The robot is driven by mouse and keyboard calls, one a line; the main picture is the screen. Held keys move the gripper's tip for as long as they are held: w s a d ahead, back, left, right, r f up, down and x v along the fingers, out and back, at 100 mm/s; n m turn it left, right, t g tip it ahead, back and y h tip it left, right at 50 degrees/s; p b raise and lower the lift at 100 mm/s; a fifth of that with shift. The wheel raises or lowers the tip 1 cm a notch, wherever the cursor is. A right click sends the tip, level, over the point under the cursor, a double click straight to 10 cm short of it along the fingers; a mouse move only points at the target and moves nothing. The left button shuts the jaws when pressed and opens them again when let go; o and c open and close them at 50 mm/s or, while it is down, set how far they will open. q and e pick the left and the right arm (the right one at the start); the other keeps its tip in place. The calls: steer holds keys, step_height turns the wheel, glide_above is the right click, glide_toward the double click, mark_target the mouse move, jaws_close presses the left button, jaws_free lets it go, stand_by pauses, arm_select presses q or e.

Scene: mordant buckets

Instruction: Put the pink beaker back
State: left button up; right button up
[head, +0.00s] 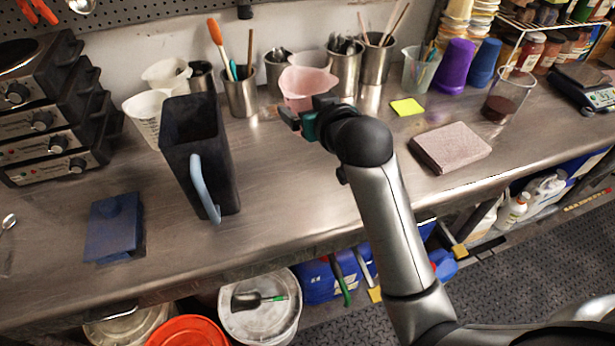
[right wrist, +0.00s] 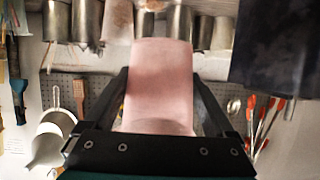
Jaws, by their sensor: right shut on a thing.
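The pink beaker (head: 308,82) is at the back of the steel counter, in front of the metal utensil cups. My right gripper (head: 306,119) reaches it from the front and is shut on it. In the right wrist view the pink beaker (right wrist: 160,85) fills the space between the two dark fingers of my right gripper (right wrist: 163,100). It looks roughly upright in the head view. I cannot tell whether its base touches the counter. My left gripper is not in view.
Metal cups with utensils (head: 240,96) stand close to the left and behind. A tall black pitcher (head: 190,130) and white beakers (head: 148,112) stand further left. A yellow note (head: 407,107) and a pinkish book (head: 450,147) lie to the right. The counter's middle front (head: 290,190) is clear.

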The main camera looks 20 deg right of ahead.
step_height(320, 180, down, 19)
steer(key=b, duration=0.4)
steer(key=shift+r+b, duration=0.15)
steer(key=shift+b, duration=0.25)
steer(key=shift+f, duration=0.2)
steer(key=o, duration=1.2)
steer(key=shift+c, duration=0.2)
steer(key=shift+r, duration=0.25)
steer(key=p+v, duration=0.2)
steer(key=v, duration=1)
steer(key=shift+p, duration=0.3)
